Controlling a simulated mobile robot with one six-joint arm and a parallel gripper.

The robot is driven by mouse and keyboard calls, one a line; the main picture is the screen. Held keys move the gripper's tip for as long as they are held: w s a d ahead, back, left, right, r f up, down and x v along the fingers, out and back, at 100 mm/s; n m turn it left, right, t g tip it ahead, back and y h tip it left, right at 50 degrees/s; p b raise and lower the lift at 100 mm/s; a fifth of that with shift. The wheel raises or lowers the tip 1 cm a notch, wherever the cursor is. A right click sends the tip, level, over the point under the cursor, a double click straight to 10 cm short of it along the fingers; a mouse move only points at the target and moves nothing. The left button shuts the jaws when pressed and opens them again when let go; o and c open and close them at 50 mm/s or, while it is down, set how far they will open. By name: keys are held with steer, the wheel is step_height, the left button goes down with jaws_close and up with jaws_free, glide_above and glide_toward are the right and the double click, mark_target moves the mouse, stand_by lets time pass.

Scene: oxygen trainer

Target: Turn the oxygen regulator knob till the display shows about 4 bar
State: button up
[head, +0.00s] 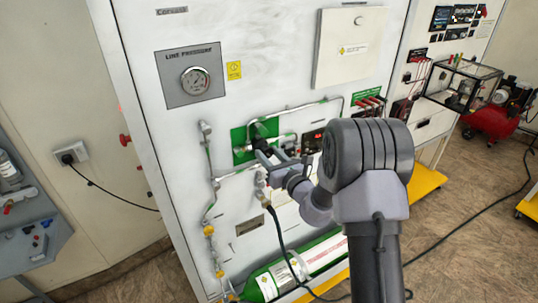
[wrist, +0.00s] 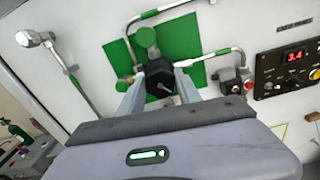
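The regulator knob (wrist: 158,78) is black and faceted, with a pale pointer line, in front of a green plate (wrist: 192,45) on the white panel. My gripper (wrist: 159,84) has a finger on each side of the knob, close against it, and looks shut on it. In the head view my gripper (head: 266,156) reaches the green plate from the right, and the knob is mostly hidden. The display (wrist: 295,55) shows red digits that read 3.4 in the wrist view. In the head view the display (head: 313,139) is small and partly behind my arm.
A line pressure gauge (head: 195,80) is at upper left on the panel. Pipes (head: 208,165) run around the green plate. A green cylinder (head: 280,278) lies low, and a black cable (head: 278,225) hangs below my gripper. A black control box (wrist: 285,75) is right of the knob.

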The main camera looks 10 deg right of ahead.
jaws_close()
steer(key=m+p, duration=0.1)
steer(key=m, duration=0.1)
steer(key=shift+r+m+p, duration=0.15)
steer(key=shift+m+p, duration=0.45)
steer(key=shift+m, duration=0.6)
steer(key=shift+f, duration=0.2)
steer(key=o, duration=0.9)
jaws_free()
steer(key=shift+d, duration=0.1)
steer(key=shift+c, duration=0.2)
